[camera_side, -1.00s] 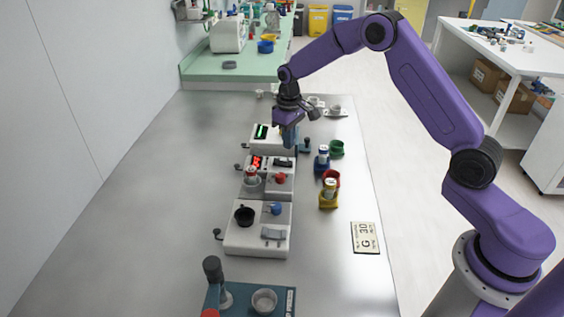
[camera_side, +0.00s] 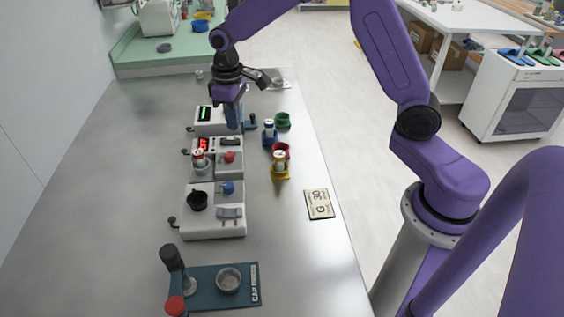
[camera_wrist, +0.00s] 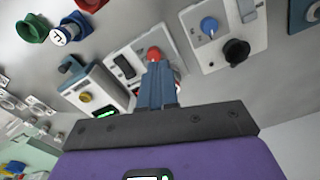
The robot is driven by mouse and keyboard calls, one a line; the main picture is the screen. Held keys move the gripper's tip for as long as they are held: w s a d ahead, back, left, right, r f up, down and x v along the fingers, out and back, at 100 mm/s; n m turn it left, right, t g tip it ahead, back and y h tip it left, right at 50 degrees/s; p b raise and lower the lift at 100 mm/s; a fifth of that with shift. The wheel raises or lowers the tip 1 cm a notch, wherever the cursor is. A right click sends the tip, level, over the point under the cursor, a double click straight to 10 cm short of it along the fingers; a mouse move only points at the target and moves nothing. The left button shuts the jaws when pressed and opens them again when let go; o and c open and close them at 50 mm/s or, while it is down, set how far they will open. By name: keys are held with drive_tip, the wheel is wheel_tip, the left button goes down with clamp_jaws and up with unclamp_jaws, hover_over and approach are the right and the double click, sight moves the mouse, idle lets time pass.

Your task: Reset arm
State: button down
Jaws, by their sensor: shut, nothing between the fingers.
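My gripper (camera_side: 234,117) is above the far end of the row of white devices in the side view, its blue-grey fingers shut and empty. In the wrist view the gripper (camera_wrist: 158,72) points down toward a white device with a red knob (camera_wrist: 153,54). I cannot tell from the side view whether the fingertips touch the far device (camera_side: 208,127) with the green display. They overlap its right side. My purple arm reaches over from the right.
A middle device (camera_side: 229,170) with a red display and a near device (camera_side: 212,226) with a black cup stand in line. Blue, green, red and yellow holders (camera_side: 280,177) stand to the right. A sign (camera_side: 319,204) and a teal cap press (camera_side: 249,297) are nearer. The table's left side is clear.

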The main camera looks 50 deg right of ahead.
drive_tip(key=s+a+r+n, duration=0.2)
drive_tip(key=s, duration=0.7)
drive_tip(key=s+a+r+n, duration=0.1)
drive_tip(key=s+r+n, duration=0.15)
drive_tip(key=s, duration=0.55)
drive_tip(key=s+d+n, duration=0.1)
drive_tip(key=s+d, duration=0.1)
drive_tip(key=s, duration=0.6)
drive_tip(key=s+d+n, duration=0.2)
drive_tip(key=s+d, duration=0.1)
drive_tip(key=s, duration=0.5)
drive_tip(key=shift+d, duration=0.2)
